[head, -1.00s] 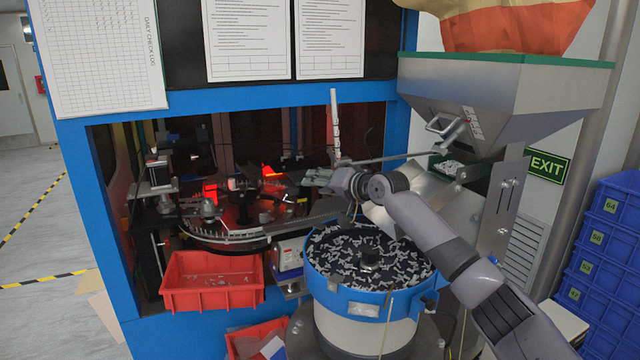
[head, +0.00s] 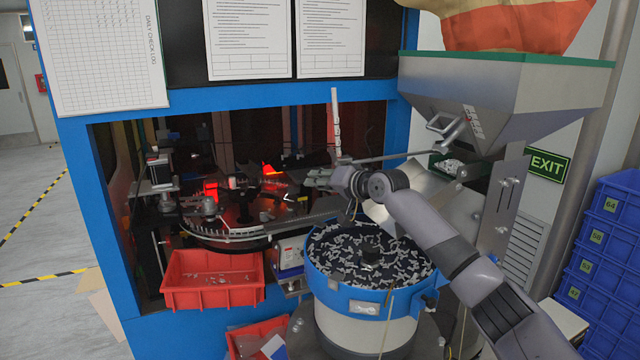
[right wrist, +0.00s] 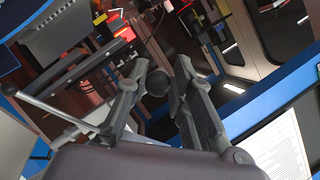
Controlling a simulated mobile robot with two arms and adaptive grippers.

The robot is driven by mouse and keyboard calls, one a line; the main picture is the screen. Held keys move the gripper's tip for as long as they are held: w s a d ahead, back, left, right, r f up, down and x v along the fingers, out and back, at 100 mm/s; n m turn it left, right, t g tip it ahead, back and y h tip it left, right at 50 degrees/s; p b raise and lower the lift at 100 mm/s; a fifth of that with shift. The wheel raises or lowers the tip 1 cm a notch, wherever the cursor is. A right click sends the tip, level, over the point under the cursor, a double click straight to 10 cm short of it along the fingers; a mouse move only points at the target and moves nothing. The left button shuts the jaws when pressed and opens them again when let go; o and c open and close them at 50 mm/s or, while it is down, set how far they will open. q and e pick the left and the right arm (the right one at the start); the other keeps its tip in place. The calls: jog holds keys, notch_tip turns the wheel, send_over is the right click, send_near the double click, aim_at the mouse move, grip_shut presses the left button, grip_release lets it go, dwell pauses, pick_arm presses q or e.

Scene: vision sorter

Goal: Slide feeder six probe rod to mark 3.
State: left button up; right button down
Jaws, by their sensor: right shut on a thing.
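My right gripper (head: 318,178) reaches in from the right, above the feeder bowl and in front of the machine opening. In the right wrist view, its two fingers (right wrist: 160,72) are closed on a dark round knob (right wrist: 157,83). The thin grey probe rod (head: 395,157) runs nearly level from behind the gripper toward the hopper. A pale rod also shows at the left of the right wrist view (right wrist: 45,107). An upright white strip with dark marks (head: 336,115) stands just behind the gripper; its numbers are too small to read. My left gripper is not in view.
The blue-rimmed feeder bowl (head: 340,292) full of small parts stands below my right arm. The steel hopper (head: 500,90) is at the right. A red bin (head: 210,298) and the round dial table (head: 225,237) are at the left. Blue crates (head: 610,235) stack at far right.

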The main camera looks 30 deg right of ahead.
jog(key=shift+d+f, duration=0.1)
jog(key=shift+f, duration=0.1)
jog(key=f, duration=0.1)
jog(key=f+b, duration=0.1)
jog(key=f, duration=0.1)
jog(key=shift+d, duration=0.25)
jog(key=shift+r, duration=0.15)
jog(key=c, duration=1.6)
grip_release()
jog(key=shift+a+r, duration=0.1)
jog(key=shift+c, duration=0.2)
jog(key=shift+o, duration=0.9)
